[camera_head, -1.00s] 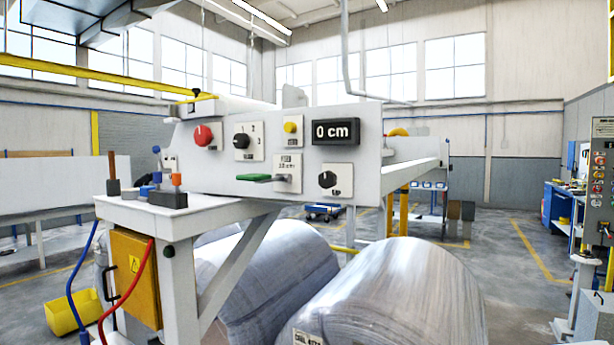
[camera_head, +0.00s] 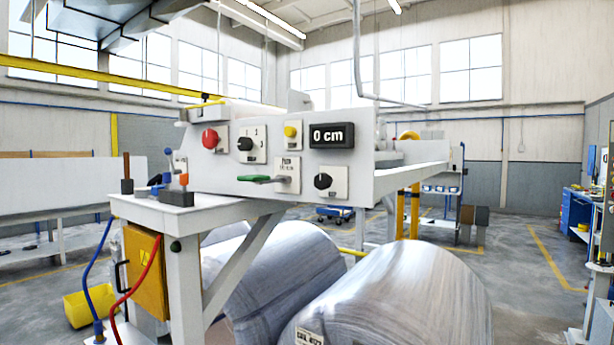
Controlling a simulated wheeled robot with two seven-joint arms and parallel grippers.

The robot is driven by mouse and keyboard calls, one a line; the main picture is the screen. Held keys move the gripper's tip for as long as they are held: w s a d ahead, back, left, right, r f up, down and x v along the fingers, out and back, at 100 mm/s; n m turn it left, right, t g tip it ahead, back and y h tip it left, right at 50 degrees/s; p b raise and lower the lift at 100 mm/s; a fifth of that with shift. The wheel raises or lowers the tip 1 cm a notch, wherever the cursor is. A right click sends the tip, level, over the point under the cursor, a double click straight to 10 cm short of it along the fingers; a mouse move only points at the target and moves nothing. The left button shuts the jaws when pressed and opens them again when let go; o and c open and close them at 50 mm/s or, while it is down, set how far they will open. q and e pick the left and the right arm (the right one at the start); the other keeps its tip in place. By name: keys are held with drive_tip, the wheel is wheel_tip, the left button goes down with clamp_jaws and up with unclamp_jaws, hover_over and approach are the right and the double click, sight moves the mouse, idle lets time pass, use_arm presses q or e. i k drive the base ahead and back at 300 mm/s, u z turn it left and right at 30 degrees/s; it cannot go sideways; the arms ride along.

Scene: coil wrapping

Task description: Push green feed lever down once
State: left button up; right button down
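The green feed lever (camera_head: 255,179) sticks out to the left from a small white plate (camera_head: 287,175) on the front of the white machine panel (camera_head: 362,186). The lever lies about level. A black display (camera_head: 332,136) above it reads 0 cm. Neither of my grippers shows in the head view, and nothing touches the lever.
A red button (camera_head: 210,139), a black selector knob (camera_head: 244,143), a yellow button (camera_head: 290,131) and a lower black knob (camera_head: 323,181) share the panel. A white side table (camera_head: 150,207) with small tools stands left. Large wrapped coils (camera_head: 400,295) lie below the panel.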

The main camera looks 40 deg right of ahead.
sight(258, 179)
drive_tip(key=z, duration=0.75)
